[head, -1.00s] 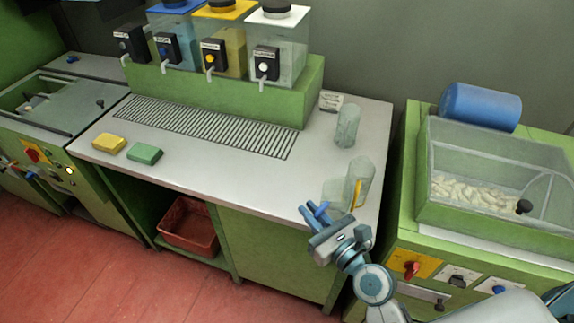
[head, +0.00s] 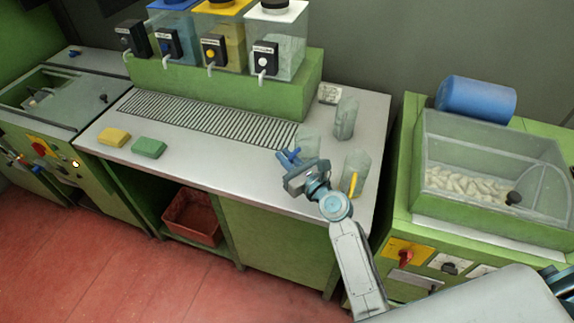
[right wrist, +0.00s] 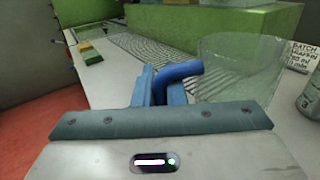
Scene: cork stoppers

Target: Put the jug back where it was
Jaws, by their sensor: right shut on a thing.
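The clear jug (head: 310,144) is at the right end of the counter, close to the right end of the slotted drain grate (head: 200,119). In the right wrist view the jug (right wrist: 240,68) is just beyond my fingers, to the right, and looks upright. My right gripper (head: 289,157) reaches over the counter's front and is shut on the jug at its near left side. In the right wrist view the gripper (right wrist: 165,85) shows blue parts meeting there; finger and handle are hard to tell apart. I cannot tell whether the jug's base touches the counter.
Clear cylinders stand right of the jug, one farther back (head: 346,119) and one nearer with a yellow mark (head: 355,173). A label card (head: 330,94) is behind. Dispensers (head: 275,45) stand behind the grate. A yellow sponge (head: 114,137) and green sponge (head: 149,147) lie left. The front middle is clear.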

